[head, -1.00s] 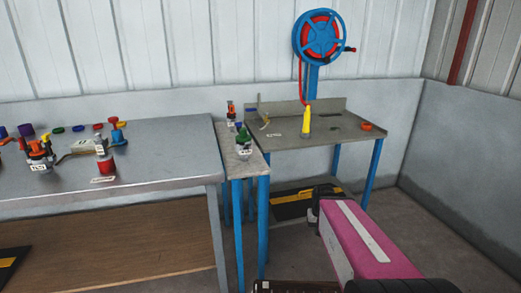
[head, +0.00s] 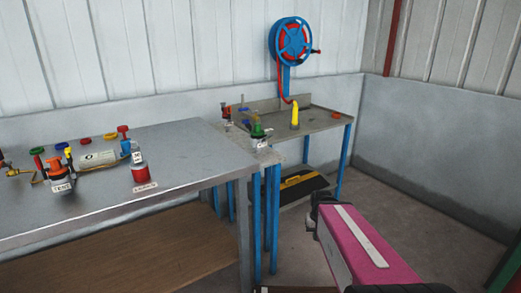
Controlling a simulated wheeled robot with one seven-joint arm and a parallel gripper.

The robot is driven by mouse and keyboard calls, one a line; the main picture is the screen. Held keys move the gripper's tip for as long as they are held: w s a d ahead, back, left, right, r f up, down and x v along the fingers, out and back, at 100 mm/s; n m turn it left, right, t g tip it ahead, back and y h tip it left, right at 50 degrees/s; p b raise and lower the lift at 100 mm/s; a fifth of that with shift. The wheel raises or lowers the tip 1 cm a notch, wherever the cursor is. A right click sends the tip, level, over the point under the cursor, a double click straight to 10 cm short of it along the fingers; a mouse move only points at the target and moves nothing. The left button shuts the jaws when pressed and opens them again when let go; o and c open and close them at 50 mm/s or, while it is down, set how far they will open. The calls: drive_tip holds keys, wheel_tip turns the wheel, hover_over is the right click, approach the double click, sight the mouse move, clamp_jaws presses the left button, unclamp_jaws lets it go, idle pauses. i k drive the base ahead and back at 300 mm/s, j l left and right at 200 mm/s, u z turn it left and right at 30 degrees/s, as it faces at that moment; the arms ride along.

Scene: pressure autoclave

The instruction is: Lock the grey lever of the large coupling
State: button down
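My pink arm reaches in from the lower right of the head view. Its dark end with my gripper (head: 314,212) is over the floor in front of the tables, apart from everything; its fingers are too unclear to show whether they are open or shut. An orange-topped fitting with a label (head: 62,178) stands on the large metal table (head: 165,150). A green-topped fitting (head: 258,132) stands on the narrow side table. I cannot tell which fitting is the large coupling, and no grey lever can be made out.
A red cylinder (head: 139,172), a pale labelled cylinder (head: 100,158) and several coloured caps share the large table. A yellow nozzle (head: 295,118) stands on the back table (head: 325,120), below a blue hose reel (head: 290,42). Floor at the right is clear.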

sight(266, 137)
drive_tip(key=k+j, duration=0.3)
drive_tip(key=j, duration=0.15)
drive_tip(key=k+j, duration=0.35)
drive_tip(key=j+z, duration=0.05)
drive_tip(key=j, duration=0.1)
